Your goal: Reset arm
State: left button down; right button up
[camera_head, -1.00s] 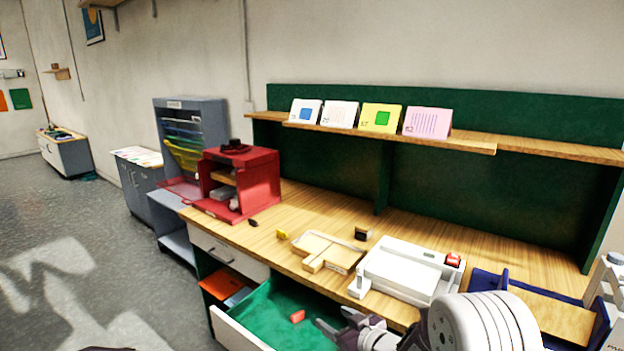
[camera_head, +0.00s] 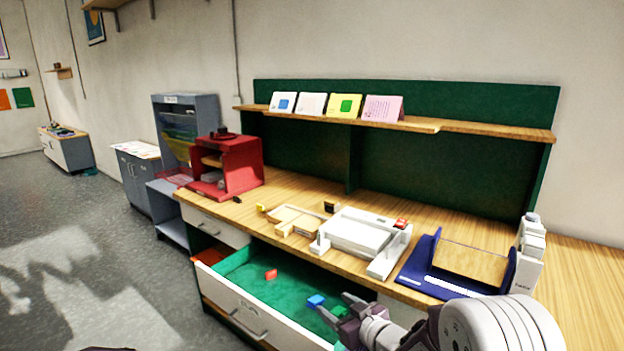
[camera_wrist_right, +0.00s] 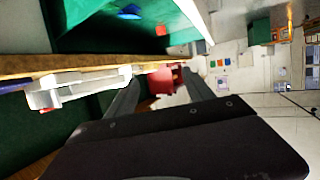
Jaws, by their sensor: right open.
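My right gripper (camera_head: 335,309) is open, above the open drawer's front right part in the head view. In the right wrist view its two fingers (camera_wrist_right: 163,80) stand apart with nothing between them. The open drawer (camera_head: 252,308) has a green lining and holds an orange block (camera_head: 271,274) and a blue block (camera_head: 316,301). The blue block lies just beyond the right fingertips in the picture; I cannot tell whether they touch. The right forearm hides the drawer's right end. My left gripper is not in view.
The wooden desk (camera_head: 290,194) carries a red cabinet (camera_head: 243,166), a wooden tray (camera_head: 296,219), a white device (camera_head: 362,232) and a blue-sided stand (camera_head: 416,262). Several cards stand on the shelf (camera_head: 400,124) above. Open floor (camera_head: 110,240) lies to the left.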

jog(key=s+d+f+m+g+h+b, duration=0.3)
jog(key=s+d+f+m+h+b, duration=0.25)
jog(key=s+d+f, duration=0.45)
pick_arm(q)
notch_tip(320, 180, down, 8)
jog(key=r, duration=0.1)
pick_arm(e)
jog(key=s+d+f+m+g+h, duration=0.1)
jog(key=s+f+g, duration=0.3)
jog(key=s, duration=0.3)
jog(key=s+f+g+h, duration=0.1)
jog(key=s+f+g, duration=0.25)
jog(key=s, duration=0.35)
pick_arm(q)
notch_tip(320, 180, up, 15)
jog(key=p, duration=1.4)
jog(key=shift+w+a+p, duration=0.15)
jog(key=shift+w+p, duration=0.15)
jog(key=shift+p, duration=0.05)
pick_arm(e)
notch_tip(320, 180, up, 15)
jog(key=s, duration=0.1)
jog(key=shift+s+g, duration=0.3)
jog(key=shift+g, duration=0.05)
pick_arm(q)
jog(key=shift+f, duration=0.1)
pick_arm(e)
jog(key=shift+f+y, duration=0.1)
jog(key=shift+y, duration=0.15)
